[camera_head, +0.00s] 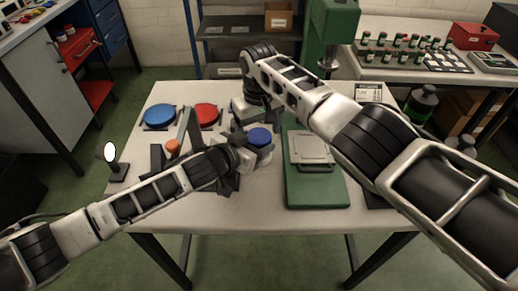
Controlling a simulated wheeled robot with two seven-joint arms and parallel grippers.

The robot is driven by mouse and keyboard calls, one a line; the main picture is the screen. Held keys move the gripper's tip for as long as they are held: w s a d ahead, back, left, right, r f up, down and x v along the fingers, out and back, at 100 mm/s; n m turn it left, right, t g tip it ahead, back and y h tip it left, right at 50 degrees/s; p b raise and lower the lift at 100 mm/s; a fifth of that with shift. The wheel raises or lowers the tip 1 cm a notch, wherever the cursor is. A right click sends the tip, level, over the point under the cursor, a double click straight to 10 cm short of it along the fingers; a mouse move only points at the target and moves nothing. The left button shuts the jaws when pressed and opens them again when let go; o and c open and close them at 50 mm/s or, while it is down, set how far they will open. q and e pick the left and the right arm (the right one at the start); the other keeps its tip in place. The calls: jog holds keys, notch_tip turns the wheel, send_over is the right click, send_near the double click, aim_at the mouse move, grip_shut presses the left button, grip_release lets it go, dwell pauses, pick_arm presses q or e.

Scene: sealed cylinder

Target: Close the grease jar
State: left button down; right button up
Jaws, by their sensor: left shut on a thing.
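A small white jar (262,155) with a blue top (259,137) stands near the middle of the table. I cannot tell whether the top is a fully seated lid. My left gripper (245,156) reaches in from the left and is shut on the jar at its side. My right gripper (247,112) is just behind the jar, apart from the blue top; its fingers are too small and covered to tell whether they are open. A blue disc (159,115) and a red disc (205,113) lie on dark bases at the back left of the table.
A green press (317,190) with a grey plate stands right of the jar. A small orange-topped item (172,147) and dark stands are at the left, behind my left arm. A round lamp or mirror (110,152) stands at the left edge. The front table strip is clear.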

jog(key=shift+r, duration=2.25)
jog(key=shift+c, duration=1.1)
notch_tip(320, 180, up, 4)
jog(key=n, duration=0.3)
jog(key=shift+f, duration=0.25)
jog(key=shift+f, duration=0.1)
jog(key=shift+f, duration=3.95)
